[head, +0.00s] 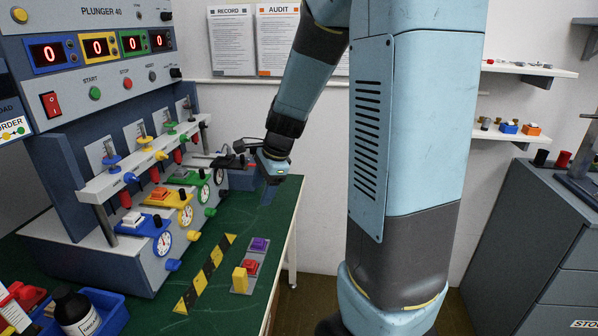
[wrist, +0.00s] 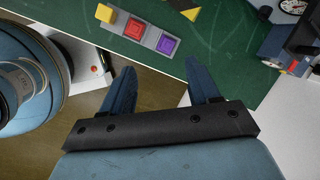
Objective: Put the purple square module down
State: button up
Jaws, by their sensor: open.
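The purple square module (head: 260,244) sits at the far end of a small grey strip tray (head: 240,285) on the green bench top, beside a red square module (head: 250,266) and a yellow block (head: 240,280). In the wrist view the purple module (wrist: 167,46) is in its place at one end of the tray, next to the red module (wrist: 135,29). My gripper (head: 268,192) is near the bench's right edge, beyond the tray and above the bench. Its two fingers (wrist: 162,80) are spread apart with nothing between them, and the purple module is apart from them.
The plunger test machine (head: 95,260) with several coloured stations stands left of the tray. A yellow-black striped strip (head: 207,272) lies between them. A blue bin (head: 108,310) with a dark bottle (head: 75,311) is at the lower left. The bench's right edge is close to the tray.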

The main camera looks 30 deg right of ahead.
jog(key=s+r+n+t+h, duration=0.1)
jog(key=s+r+n, duration=0.6)
jog(key=s+n, duration=0.2)
jog(key=s+r+n+t+h, duration=0.2)
jog(key=s+r+n, duration=0.6)
jog(key=s, duration=0.4)
jog(key=shift+d+n, duration=0.15)
jog(key=shift+n, duration=0.25)
